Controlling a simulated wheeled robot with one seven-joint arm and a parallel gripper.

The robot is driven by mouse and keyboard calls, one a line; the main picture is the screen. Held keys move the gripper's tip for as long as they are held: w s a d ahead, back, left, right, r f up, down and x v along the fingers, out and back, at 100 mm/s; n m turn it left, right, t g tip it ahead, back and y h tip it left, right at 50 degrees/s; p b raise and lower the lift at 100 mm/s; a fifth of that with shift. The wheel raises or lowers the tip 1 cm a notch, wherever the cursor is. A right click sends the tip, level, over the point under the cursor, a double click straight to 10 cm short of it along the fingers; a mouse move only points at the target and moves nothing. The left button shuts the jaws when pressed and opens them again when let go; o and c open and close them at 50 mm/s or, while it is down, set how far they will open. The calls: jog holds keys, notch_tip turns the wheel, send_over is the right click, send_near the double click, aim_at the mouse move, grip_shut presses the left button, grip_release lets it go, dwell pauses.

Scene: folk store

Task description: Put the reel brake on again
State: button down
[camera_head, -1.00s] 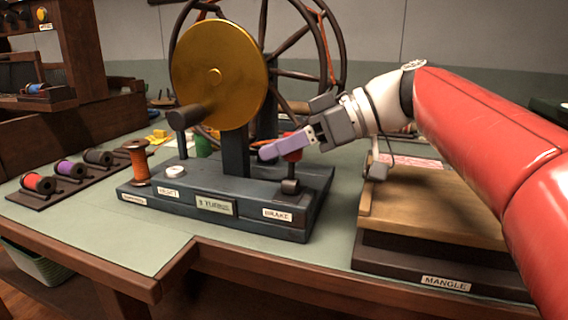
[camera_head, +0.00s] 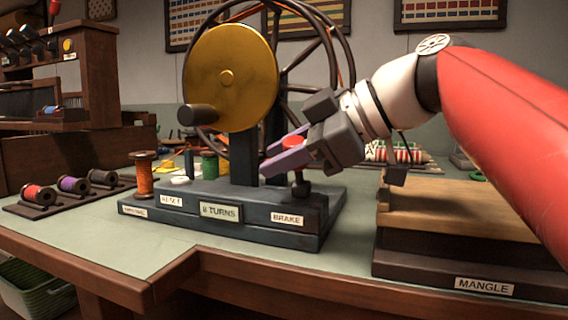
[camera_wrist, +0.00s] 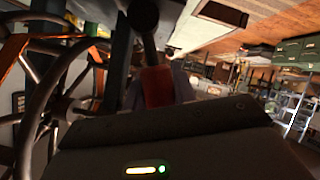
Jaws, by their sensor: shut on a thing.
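The brake lever has a red knob (camera_head: 293,142) on a dark stem that rises from a dark pivot (camera_head: 300,189) above the "BRAKE" label (camera_head: 288,219). My gripper (camera_head: 284,154) comes in from the right, with its purple fingers either side of the knob, shut on it. The fingers hide part of the stem. In the wrist view the red knob (camera_wrist: 157,86) sits just beyond the gripper body, with the dark stem (camera_wrist: 144,16) running on past it. The reel has a gold disc (camera_head: 230,78) with a dark crank handle (camera_head: 198,115) and a spoked wheel behind.
An orange spool (camera_head: 144,175) stands at the left of the dark reel base (camera_head: 222,230). A rack of spools (camera_head: 70,186) lies further left. The wooden mangle (camera_head: 470,222) stands right of the base, under my arm. Green tabletop is clear in front.

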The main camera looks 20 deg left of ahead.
dwell(0.4)
jog(key=c, duration=1.1)
grip_release()
jog(key=shift+d, duration=0.1)
jog(key=p+v, duration=0.1)
jog(key=v, duration=0.6)
jog(key=shift+s+d+r, duration=0.1)
jog(key=shift+d+r, duration=0.05)
jog(key=shift+d, duration=0.15)
